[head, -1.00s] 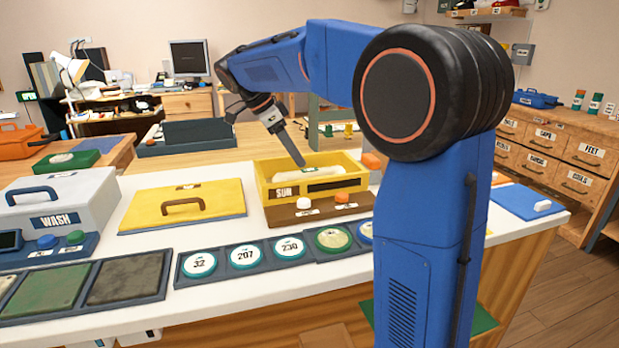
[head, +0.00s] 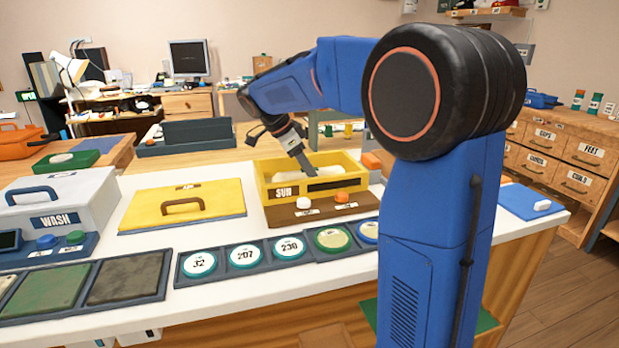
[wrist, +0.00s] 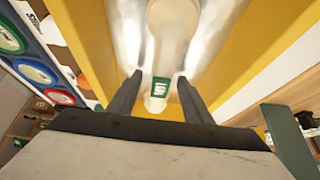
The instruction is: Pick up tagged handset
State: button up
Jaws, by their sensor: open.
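The off-white handset (wrist: 172,28) lies in the yellow SUN box (head: 344,187). A small green tag (wrist: 161,91) with white lettering is on it in the wrist view. In the head view only a pale strip of the handset (head: 328,171) shows over the box rim. My gripper (wrist: 159,76) is open, with one finger on each side of the handset's tagged end in the wrist view. Whether the fingers touch it cannot be told. In the head view my gripper (head: 308,170) points down into the box. Its far finger is hidden.
A brown panel with a white and an orange button (head: 342,197) is in front of the box. A yellow lid with a handle (head: 183,212) lies left. Numbered discs (head: 245,256) line the front edge.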

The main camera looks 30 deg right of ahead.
jog(key=shift+f, duration=0.25)
dwell(0.5)
jog(key=shift+c, duration=0.6)
grip_shut()
